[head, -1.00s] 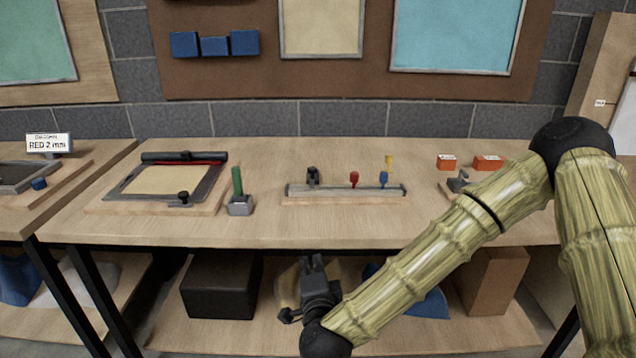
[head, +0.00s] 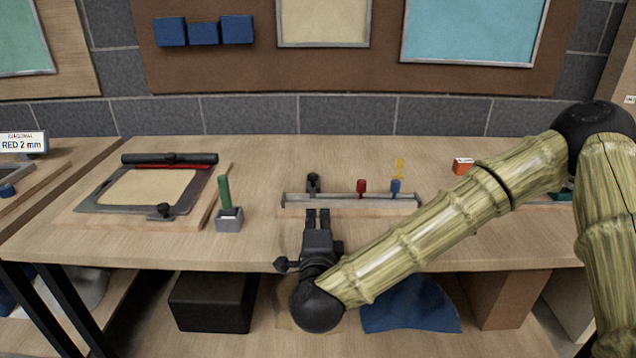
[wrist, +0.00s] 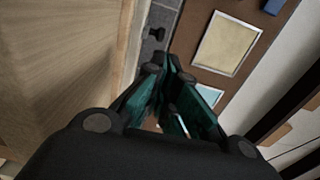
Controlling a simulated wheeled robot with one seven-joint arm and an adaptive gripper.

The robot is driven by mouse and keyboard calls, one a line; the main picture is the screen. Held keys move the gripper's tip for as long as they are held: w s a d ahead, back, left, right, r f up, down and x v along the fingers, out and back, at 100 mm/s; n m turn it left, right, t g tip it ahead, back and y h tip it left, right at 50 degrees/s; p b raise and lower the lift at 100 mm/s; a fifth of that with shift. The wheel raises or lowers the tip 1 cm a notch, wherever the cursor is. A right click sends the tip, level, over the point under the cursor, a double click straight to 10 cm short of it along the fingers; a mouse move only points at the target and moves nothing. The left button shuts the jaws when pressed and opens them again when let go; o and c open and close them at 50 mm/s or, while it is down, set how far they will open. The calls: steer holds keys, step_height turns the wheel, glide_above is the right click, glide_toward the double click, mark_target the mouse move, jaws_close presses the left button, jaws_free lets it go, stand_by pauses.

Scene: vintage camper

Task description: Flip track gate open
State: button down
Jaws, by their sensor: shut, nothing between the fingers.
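A grey metal track (head: 345,201) lies on a low wooden base on the workbench. A black knobbed piece (head: 313,184) stands at its left part, and a red-topped peg (head: 361,188) and a blue-topped peg (head: 395,188) stand further right. I cannot tell for sure which of these is the gate. My gripper (head: 318,213) is shut and empty, with its fingertips at the near side of the track, just below the black piece in the picture. Whether they touch the track is unclear. The wrist view shows the fingers (wrist: 174,72) together, with the black piece (wrist: 155,38) beyond them.
A framed tray with a roller (head: 150,186) and a green-handled tool in a grey holder (head: 226,204) are to the left. An orange box (head: 463,166) is at the right, partly near my arm.

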mark_target(313, 184)
steer(key=shift+w, duration=0.15)
steer(key=w, duration=1.3)
steer(key=shift+w+p, duration=0.4)
